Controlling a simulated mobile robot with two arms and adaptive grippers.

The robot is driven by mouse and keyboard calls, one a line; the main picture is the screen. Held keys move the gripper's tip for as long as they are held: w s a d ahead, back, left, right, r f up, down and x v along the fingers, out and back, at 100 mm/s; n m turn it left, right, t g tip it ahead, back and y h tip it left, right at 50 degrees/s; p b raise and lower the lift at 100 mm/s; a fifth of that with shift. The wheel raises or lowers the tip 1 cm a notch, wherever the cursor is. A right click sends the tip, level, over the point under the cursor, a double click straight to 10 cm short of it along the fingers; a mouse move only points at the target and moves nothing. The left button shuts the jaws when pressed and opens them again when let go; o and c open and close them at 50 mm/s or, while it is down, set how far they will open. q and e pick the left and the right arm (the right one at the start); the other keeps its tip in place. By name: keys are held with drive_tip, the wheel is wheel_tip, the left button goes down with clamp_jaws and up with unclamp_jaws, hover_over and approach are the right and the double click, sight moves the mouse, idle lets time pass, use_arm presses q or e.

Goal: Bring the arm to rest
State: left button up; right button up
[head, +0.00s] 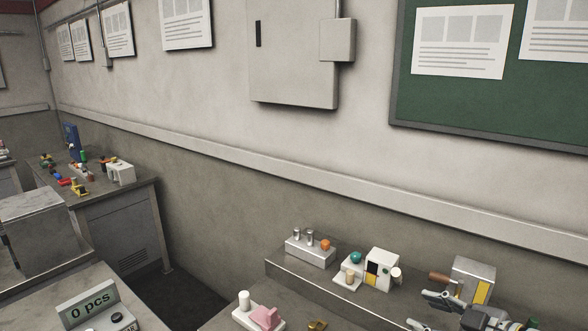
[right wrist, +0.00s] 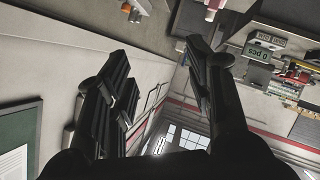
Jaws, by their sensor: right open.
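My right gripper (head: 424,310) shows at the bottom right of the head view, above the near bench, partly cut off by the frame edge. In the right wrist view its two dark fingers (right wrist: 155,75) stand wide apart with nothing between them. My left gripper is in neither view.
A raised grey shelf (head: 300,280) carries a white block with pegs (head: 310,253), a white fixture (head: 383,270) and a grey box with a yellow stripe (head: 474,280), close to the right gripper. A counter display (head: 92,306) reads "0 pcs". A bench (head: 120,205) stands at the far left.

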drive_tip(key=s+a+f+m+g+h, duration=0.2)
drive_tip(key=s+a+f+m+g, duration=0.15)
drive_tip(key=s+f, duration=0.65)
drive_tip(key=s+a+f+m+g+h, duration=0.2)
drive_tip(key=s+a+f+m, duration=0.15)
drive_tip(key=s+f, duration=0.55)
drive_tip(key=s+f+m+g+h, duration=0.2)
drive_tip(key=s+m+h, duration=0.15)
drive_tip(key=s, duration=0.55)
wheel_tip(320, 180, down, 35)
drive_tip(key=g+b, duration=0.1)
drive_tip(key=b, duration=0.9)
use_arm(q)
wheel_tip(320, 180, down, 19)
drive_tip(key=b, duration=0.9)
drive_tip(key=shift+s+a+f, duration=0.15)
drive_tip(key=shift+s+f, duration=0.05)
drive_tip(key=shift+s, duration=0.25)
use_arm(e)
drive_tip(key=s+d+f, duration=0.1)
drive_tip(key=s+f, duration=0.5)
drive_tip(key=f, duration=0.3)
drive_tip(key=s+d+f+g, duration=0.1)
drive_tip(key=s+f, duration=0.5)
drive_tip(key=f, duration=0.3)
drive_tip(key=s+d+f, duration=0.1)
drive_tip(key=s+f, duration=0.5)
drive_tip(key=f, duration=0.3)
drive_tip(key=shift+d+g, duration=0.3)
drive_tip(key=shift+g, duration=0.05)
